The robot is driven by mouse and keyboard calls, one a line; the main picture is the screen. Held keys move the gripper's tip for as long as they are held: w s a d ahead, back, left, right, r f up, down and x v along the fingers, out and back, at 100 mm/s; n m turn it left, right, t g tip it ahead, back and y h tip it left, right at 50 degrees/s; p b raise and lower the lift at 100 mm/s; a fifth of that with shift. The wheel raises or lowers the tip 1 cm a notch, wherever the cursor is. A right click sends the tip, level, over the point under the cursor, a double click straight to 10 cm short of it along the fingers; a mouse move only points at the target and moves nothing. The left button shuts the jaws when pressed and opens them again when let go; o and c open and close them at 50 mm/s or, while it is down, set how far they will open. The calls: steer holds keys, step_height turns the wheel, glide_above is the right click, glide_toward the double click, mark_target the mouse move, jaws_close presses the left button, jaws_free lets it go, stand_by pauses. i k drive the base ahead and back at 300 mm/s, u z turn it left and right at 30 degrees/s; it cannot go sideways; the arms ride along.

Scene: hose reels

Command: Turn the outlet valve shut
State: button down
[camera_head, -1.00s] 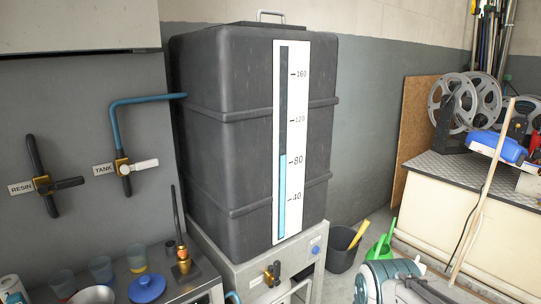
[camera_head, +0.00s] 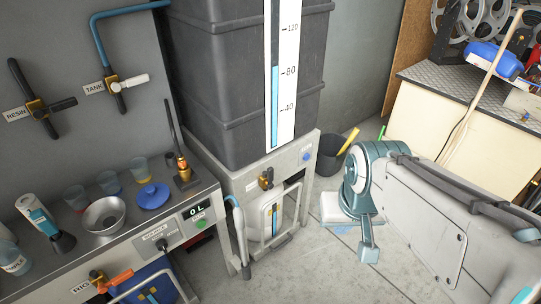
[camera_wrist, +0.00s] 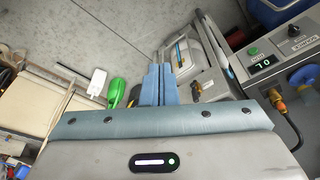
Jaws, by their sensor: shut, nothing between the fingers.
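The black tank (camera_head: 240,120) stands on a grey metal stand (camera_head: 225,185). A small brass valve with a dark handle (camera_head: 266,179) is on the stand's front, below the level gauge. No outlet label is readable, and its exact handle angle is too small to tell. My gripper (camera_head: 369,255) hangs right of the stand, pointing down over the floor, apart from the valve. In the wrist view its blue-grey fingers (camera_wrist: 159,70) are together and empty.
At the left, a bench (camera_head: 130,235) holds cups, a bowl and a blue lid. RESIN (camera_head: 40,107) and TANK (camera_head: 115,83) valves are on the wall. An orange-handled valve (camera_head: 112,281) is below. A dark bucket (camera_head: 329,157) stands right of the stand. The floor before the stand is clear.

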mark_target(269, 185)
steer(key=z, duration=1.35)
steer(key=i, duration=0.5)
steer(key=u, duration=1.5)
